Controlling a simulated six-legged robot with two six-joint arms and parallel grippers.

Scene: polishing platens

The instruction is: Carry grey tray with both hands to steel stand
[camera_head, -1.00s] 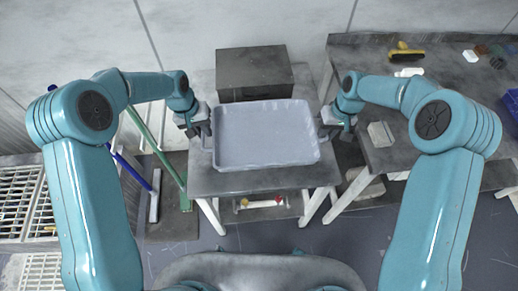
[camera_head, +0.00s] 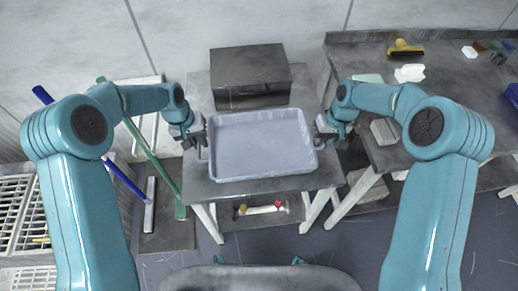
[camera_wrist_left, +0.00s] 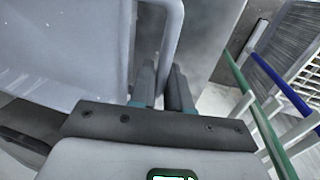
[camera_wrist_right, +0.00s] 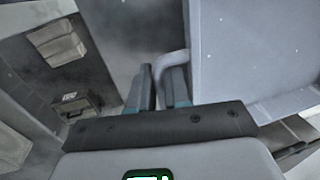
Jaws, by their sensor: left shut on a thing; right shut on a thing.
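The grey tray (camera_head: 262,146) is an empty, shallow rectangular pan over a dark metal-topped table (camera_head: 240,190) with white legs. I cannot tell whether it rests on the top or hangs just above it. My left gripper (camera_head: 203,146) is shut on the handle at the tray's left end; the handle (camera_wrist_left: 174,38) runs between the fingers in the left wrist view. My right gripper (camera_head: 323,136) is shut on the right-end handle (camera_wrist_right: 171,60). The tray looks about level. I cannot tell which surface is the steel stand.
A dark metal box (camera_head: 250,80) stands behind the tray, by the wall. A long workbench (camera_head: 445,110) on the right holds a yellow-handled brush (camera_head: 405,48) and small blocks. Green (camera_head: 152,160) and blue (camera_head: 125,180) poles lean at left. White grating (camera_head: 20,215) lies far left. Front floor is open.

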